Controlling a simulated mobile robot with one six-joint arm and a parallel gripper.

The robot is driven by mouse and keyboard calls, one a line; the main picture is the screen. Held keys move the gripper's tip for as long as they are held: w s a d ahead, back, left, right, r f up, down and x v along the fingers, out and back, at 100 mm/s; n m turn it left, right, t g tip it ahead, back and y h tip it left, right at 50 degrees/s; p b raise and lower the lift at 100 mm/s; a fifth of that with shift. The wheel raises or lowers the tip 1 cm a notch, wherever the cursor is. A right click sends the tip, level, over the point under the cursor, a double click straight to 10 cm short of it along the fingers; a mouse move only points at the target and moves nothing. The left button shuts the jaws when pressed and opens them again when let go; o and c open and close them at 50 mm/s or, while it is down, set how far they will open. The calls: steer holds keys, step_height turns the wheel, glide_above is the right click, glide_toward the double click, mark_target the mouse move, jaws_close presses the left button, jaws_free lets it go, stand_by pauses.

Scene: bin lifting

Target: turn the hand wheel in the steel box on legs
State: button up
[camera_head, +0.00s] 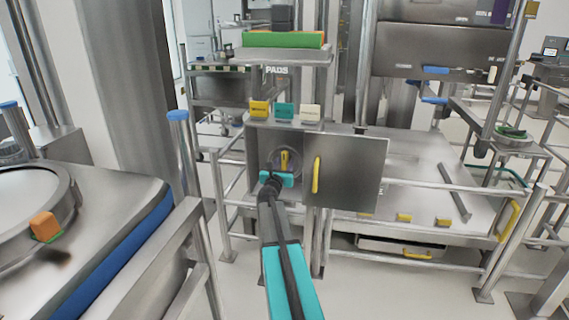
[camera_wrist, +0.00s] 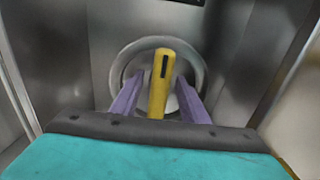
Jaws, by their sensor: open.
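The steel box (camera_head: 262,146) on legs stands in the middle of the head view, with its door (camera_head: 352,178) swung open to the right. The door has a yellow handle (camera_head: 317,175). Inside the box is the round grey hand wheel (camera_wrist: 199,72) with a yellow grip (camera_wrist: 160,80); the grip also shows in the head view (camera_head: 284,160). My gripper (camera_wrist: 158,100) reaches into the box. Its two purple fingers are open, one on each side of the yellow grip. Whether they touch it I cannot tell. The lower part of the wheel is hidden behind my gripper.
Yellow, teal and white labels (camera_head: 285,111) stand on top of the box. The open door and a steel table (camera_head: 420,175) with rails lie to the right. A steel vessel with a blue edge (camera_head: 120,258) stands at the left. Box walls surround my gripper closely.

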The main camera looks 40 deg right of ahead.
steer(key=shift+w+d, duration=0.25)
steer(key=shift+d, duration=0.15)
